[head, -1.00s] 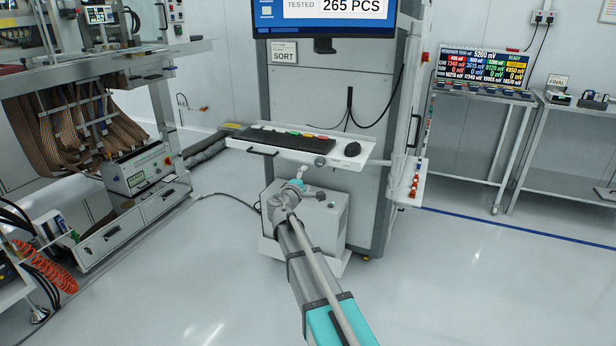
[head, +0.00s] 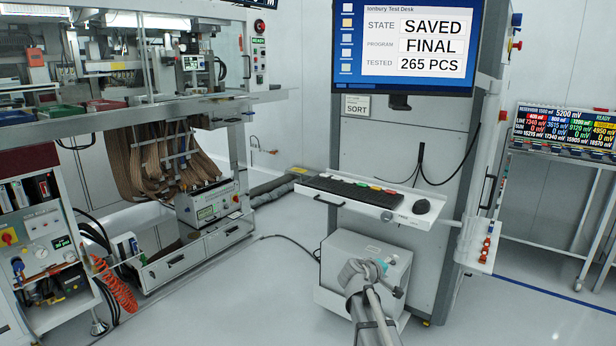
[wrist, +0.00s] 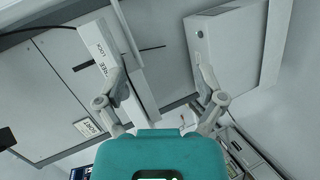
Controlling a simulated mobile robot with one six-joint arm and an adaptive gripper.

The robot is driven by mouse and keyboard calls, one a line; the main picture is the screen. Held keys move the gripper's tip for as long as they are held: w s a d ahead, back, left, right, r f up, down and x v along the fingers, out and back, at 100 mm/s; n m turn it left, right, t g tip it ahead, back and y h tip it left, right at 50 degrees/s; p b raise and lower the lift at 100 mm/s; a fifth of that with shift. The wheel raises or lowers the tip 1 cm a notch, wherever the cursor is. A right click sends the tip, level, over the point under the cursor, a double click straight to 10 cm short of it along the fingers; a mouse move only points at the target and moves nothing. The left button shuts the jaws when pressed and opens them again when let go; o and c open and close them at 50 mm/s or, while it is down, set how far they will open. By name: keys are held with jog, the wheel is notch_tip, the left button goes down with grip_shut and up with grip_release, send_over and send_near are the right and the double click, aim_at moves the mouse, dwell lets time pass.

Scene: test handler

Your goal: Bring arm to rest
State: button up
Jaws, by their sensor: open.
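My arm (head: 366,300) reaches up from the bottom of the head view, in front of a grey-white box (head: 330,262) below the keyboard shelf. A small teal part of the arm's end shows there, but the fingers cannot be made out. In the wrist view my gripper (wrist: 158,65) is open, with its two fingers wide apart and nothing between them. Behind the fingers is a grey cabinet surface, with a strip lettered FREE and LOCK (wrist: 103,48) by the left finger and a pale box (wrist: 225,45) beyond the right one.
The shelf (head: 316,190) holds a keyboard (head: 350,191) and a mouse (head: 422,206). The monitor (head: 405,50) above reads SAVED, FINAL, 265 PCS. A test machine (head: 120,110) with hanging cables stands left, and a bench with a display (head: 566,128) right. The floor (head: 260,300) left of the arm is clear.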

jog(key=s+a+f+m+g+y, duration=0.2)
jog(key=s+a+f+g+y, duration=0.15)
jog(key=s, duration=0.55)
jog(key=s+a+f+m+g+y, duration=0.2)
jog(key=s+f+g+y, duration=0.15)
jog(key=s, duration=0.55)
jog(key=s+a+f+m+g+y, duration=0.25)
jog(key=s+f, duration=0.25)
jog(key=s, duration=0.3)
notch_tip(320, 180, up, 28)
jog(key=p, duration=2.8)
jog(key=shift+a+r+y, duration=0.2)
jog(key=shift+r+y, duration=0.05)
jog(key=shift+y, duration=0.2)
